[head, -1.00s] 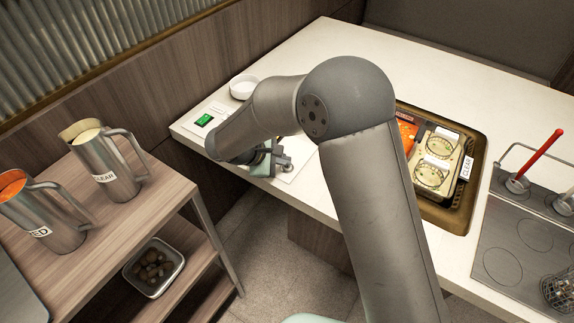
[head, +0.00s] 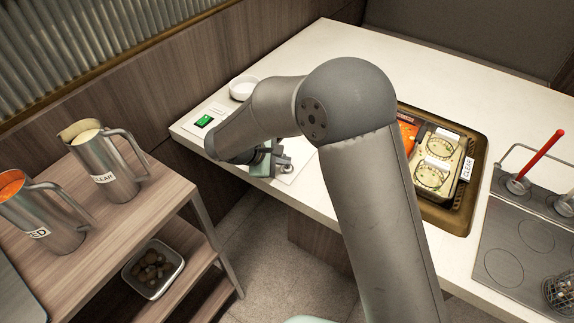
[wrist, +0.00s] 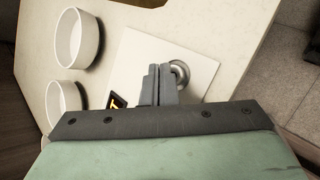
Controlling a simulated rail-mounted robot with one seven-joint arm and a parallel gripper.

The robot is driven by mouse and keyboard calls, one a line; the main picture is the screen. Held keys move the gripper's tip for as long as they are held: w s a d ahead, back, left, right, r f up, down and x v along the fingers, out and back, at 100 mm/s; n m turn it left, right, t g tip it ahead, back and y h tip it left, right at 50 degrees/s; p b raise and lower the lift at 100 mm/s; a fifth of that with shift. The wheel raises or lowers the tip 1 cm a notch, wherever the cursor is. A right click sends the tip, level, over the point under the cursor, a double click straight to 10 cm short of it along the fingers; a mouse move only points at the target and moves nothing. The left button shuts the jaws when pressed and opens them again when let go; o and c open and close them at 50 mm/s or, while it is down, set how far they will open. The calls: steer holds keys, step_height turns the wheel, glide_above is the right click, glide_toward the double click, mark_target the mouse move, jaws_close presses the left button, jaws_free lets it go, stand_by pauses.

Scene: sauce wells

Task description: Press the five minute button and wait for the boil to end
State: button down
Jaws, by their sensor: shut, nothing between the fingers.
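In the wrist view a round metal button (wrist: 181,73) sits on a white square panel (wrist: 204,57). My gripper (wrist: 160,70) is shut and empty, its fingertips at the left edge of the button and partly covering it. I cannot tell whether they touch it. A black label with a yellow mark (wrist: 117,101) shows beside the fingers, mostly hidden. In the head view my gripper (head: 273,163) is low over the counter's near edge, partly hidden by my arm. A lit green display (head: 204,121) is left of it; its text is unreadable.
White bowls stand near the panel in the wrist view (wrist: 79,40). A cart at left carries a CLEAR jug (head: 105,170) and a RED jug (head: 45,215).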

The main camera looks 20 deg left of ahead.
mark_target(283, 168)
steer(key=shift+r+p, duration=1.6)
steer(key=shift+r, duration=1.45)
steer(key=s+d+r+m+g+p, duration=0.1)
steer(key=s+d+r+m+g, duration=0.2)
steer(key=d, duration=0.6)
steer(key=s+d+r+m+g+p, duration=0.15)
steer(key=d+r+m, duration=0.3)
steer(key=d, duration=0.45)
steer(key=s+d+r+m+g+y, duration=0.1)
steer(key=s+d+m+y, duration=0.2)
steer(key=s+d+m, duration=0.2)
steer(key=s+d+r+m+g+y+p, duration=0.1)
steer(key=s+d+m, duration=0.4)
steer(key=s, duration=0.7)
steer(key=shift+s+d+r+y, duration=0.25)
steer(key=shift+d+r+y, duration=0.45)
steer(key=shift+y, duration=0.5)
steer(key=shift+d+f+m, duration=0.1)
steer(key=shift+f+m, duration=0.05)
steer(key=shift+m, duration=0.1)
